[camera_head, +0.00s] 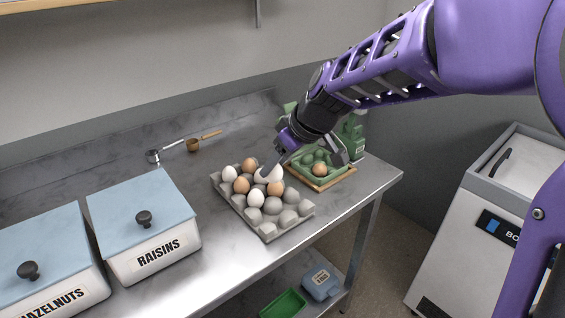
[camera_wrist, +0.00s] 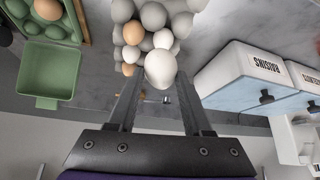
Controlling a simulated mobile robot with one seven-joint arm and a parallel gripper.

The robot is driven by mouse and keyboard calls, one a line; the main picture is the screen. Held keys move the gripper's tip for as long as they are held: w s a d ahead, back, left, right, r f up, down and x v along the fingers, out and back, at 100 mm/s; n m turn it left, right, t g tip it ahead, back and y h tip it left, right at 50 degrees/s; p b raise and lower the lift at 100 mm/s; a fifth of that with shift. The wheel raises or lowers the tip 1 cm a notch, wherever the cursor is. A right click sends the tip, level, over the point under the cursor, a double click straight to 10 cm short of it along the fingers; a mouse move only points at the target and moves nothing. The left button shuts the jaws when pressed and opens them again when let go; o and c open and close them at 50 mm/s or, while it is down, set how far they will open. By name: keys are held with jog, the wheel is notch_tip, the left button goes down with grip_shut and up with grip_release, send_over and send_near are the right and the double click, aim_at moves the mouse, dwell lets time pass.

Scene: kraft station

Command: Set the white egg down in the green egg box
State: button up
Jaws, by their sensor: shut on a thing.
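My gripper (camera_head: 272,168) is shut on the white egg (camera_head: 269,175), held over the grey egg tray (camera_head: 268,233). In the wrist view the white egg (camera_wrist: 160,68) sits between the fingertips, large in front of the tray's other eggs. The green egg box (camera_head: 307,158) stands open on a wooden board to the right of the tray, partly hidden by my arm. A brown egg (camera_head: 320,170) sits in one of its cups. In the wrist view the box (camera_wrist: 30,28) is at the upper left, with visible empty cups.
The grey tray holds several white and brown eggs and empty cups. Raisins (camera_head: 144,225) and hazelnuts (camera_head: 45,268) bins stand to the left. A measuring scoop (camera_head: 153,156) lies behind. A green container (camera_head: 284,303) and a blue one (camera_head: 321,284) are on the lower shelf.

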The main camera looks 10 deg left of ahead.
jog(key=w+d+f+p, duration=0.1)
jog(key=w+d, duration=0.2)
jog(key=w, duration=0.5)
jog(key=w+d+f+p, duration=0.1)
jog(key=w+d+p, duration=0.1)
jog(key=w, duration=0.7)
jog(key=w+d+f+p, duration=0.1)
jog(key=w+d, duration=0.3)
jog(key=w, duration=0.4)
jog(key=shift+w+d+f+p, duration=0.35)
jog(key=shift+w+p, duration=0.05)
jog(key=shift+p, duration=0.05)
jog(key=shift+a, duration=0.15)
jog(key=shift+w+a, duration=0.2)
jog(key=shift+a, duration=0.1)
jog(key=shift+f, duration=0.1)
jog(key=shift+f+b, duration=0.85)
jog(key=shift+f, duration=0.25)
jog(key=shift+f+b, duration=1.8)
jog(key=shift+f, duration=0.9)
dwell(0.4)
